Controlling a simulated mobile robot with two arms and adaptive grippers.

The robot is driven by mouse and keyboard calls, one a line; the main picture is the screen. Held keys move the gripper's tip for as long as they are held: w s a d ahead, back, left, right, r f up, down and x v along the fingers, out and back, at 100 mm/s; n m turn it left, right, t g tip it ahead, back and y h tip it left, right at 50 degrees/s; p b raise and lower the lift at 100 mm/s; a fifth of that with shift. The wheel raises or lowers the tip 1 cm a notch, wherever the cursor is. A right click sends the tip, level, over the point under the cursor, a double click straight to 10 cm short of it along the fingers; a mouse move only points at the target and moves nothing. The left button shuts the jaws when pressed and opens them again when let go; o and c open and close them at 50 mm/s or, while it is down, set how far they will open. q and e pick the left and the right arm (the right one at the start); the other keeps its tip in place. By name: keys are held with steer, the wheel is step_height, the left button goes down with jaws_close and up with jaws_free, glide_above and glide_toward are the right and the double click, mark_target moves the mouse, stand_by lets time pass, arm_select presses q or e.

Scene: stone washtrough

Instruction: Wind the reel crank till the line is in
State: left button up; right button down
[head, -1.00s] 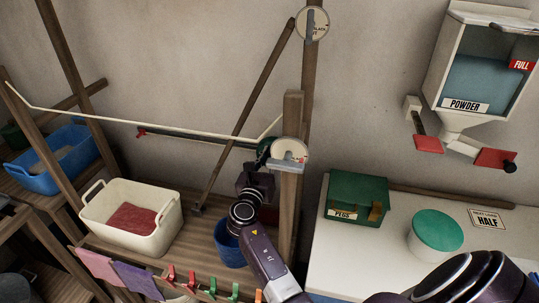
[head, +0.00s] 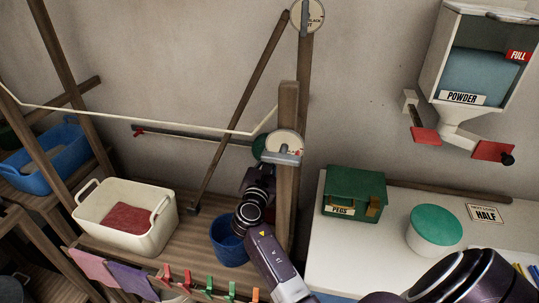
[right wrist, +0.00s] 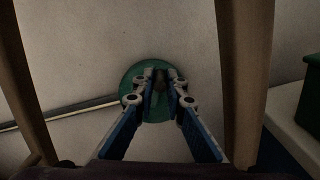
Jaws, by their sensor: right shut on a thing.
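The green reel (head: 260,147) sits behind the wooden post, largely hidden by the post and a round white dial (head: 285,143). It shows as a green disc in the right wrist view (right wrist: 131,85). My right gripper (right wrist: 162,82) is in front of the disc's middle, its fingers shut on the crank, which is mostly hidden between them. In the head view my right wrist reaches up to the reel beside the post, and the fingertips are hidden. A pale line (head: 150,121) runs left from the post. My left gripper is not in view.
The wooden post (head: 286,200) stands close right of my right wrist. A blue bucket (head: 228,245) is below it. A cream tub (head: 120,228) stands left, with pegs along the front rail. A green peg box (head: 350,205) is on the white counter to the right.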

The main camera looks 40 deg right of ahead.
steer(key=shift+s+d+f+m+b, duration=0.1)
steer(key=shift+s+f+m+b, duration=0.1)
steer(key=shift+m, duration=0.25)
steer(key=shift+s+d+f+m+b, duration=0.1)
steer(key=shift+m+b, duration=0.1)
steer(key=shift+m, duration=0.25)
steer(key=c, duration=2)
jaws_free()
steer(key=shift+o, duration=0.2)
steer(key=shift+a, duration=0.1)
steer(key=v, duration=1.2)
steer(key=shift+w, duration=0.1)
